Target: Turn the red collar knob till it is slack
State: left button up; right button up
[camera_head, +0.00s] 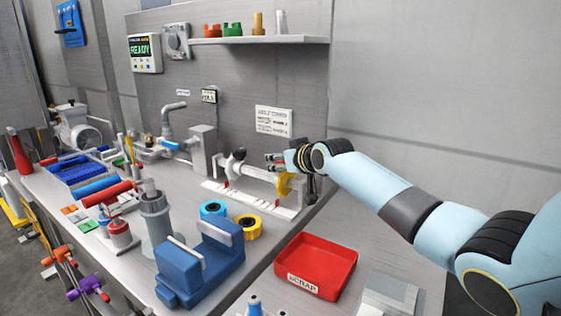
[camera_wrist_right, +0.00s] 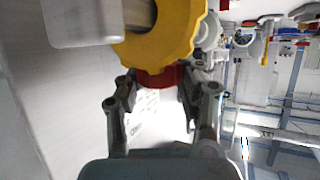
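The red collar knob (camera_wrist_right: 160,77) shows in the right wrist view, just below a large yellow scalloped wheel (camera_wrist_right: 165,40). My right gripper (camera_wrist_right: 157,88) has its two fingers on either side of the knob, spread about as wide as it. I cannot tell whether the pads press on it. In the head view my right gripper (camera_head: 272,162) is at the bench fixture with the yellow wheel (camera_head: 286,184); the red knob cannot be made out clearly there. My left gripper is not in view.
The white fixture base (camera_head: 250,198) lies below my gripper. A red scrap tray (camera_head: 340,262), a blue vise (camera_head: 200,268) and blue and yellow rings (camera_head: 249,226) stand nearer. A shelf (camera_head: 270,40) with small parts is above. A grey wall rises behind.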

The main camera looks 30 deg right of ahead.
jog(key=c, duration=0.5)
jog(key=shift+r+m+h+p, duration=0.2)
jog(key=shift+m+h+p, duration=0.45)
jog(key=shift+p, duration=0.5)
jog(key=shift+m+h+p, duration=0.25)
jog(key=shift+h+p, duration=0.05)
jog(key=shift+h, duration=0.05)
jog(key=shift+f+m+h, duration=0.1)
jog(key=shift+m+h, duration=0.3)
jog(key=shift+h, duration=0.1)
jog(key=shift+f+m+g+h+b, duration=0.15)
jog(key=shift+m+g+h+b, duration=0.15)
jog(key=shift+m+g+h, duration=0.1)
jog(key=m+g+h+b, duration=0.2)
jog(key=b, duration=0.2)
jog(key=m+g+h+b, duration=0.2)
jog(key=m+b, duration=0.1)
jog(key=b, duration=0.2)
jog(key=m+g+h+b, duration=0.2)
jog(key=m+h+b, duration=0.1)
jog(key=b, duration=0.2)
jog(key=shift+f, duration=0.25)
jog(key=shift+r+m+g+h+b, duration=0.25)
jog(key=shift+m+g+b, duration=0.4)
jog(key=shift+b, duration=0.35)
